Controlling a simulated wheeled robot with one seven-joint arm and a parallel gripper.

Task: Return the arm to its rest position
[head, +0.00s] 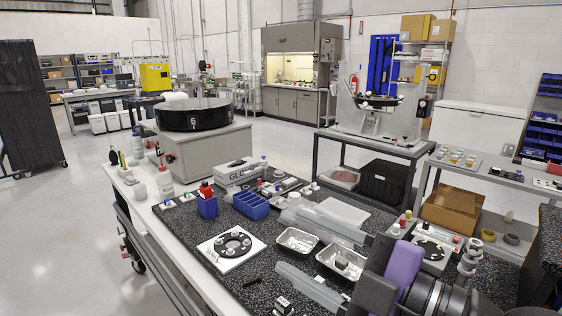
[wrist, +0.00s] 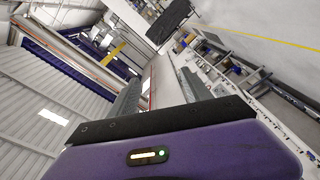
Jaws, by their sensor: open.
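My gripper (head: 287,240) is at the lower right of the head view, with a purple body and two long grey fingers. The fingers point left over the speckled dark worktop (head: 215,285) and stand apart, with nothing seen between them. In the wrist view my gripper (wrist: 161,72) shows both fingers beyond a black bar, with a gap between them. That view is tilted and shows walls, roof and floor. Much of my arm is out of frame or hidden behind the gripper.
Metal trays (head: 297,241), a blue bin (head: 251,205) and a white plate with a black ring (head: 231,246) lie near the fingers. A cardboard box (head: 455,207) is behind. The floor at left (head: 65,230) is clear.

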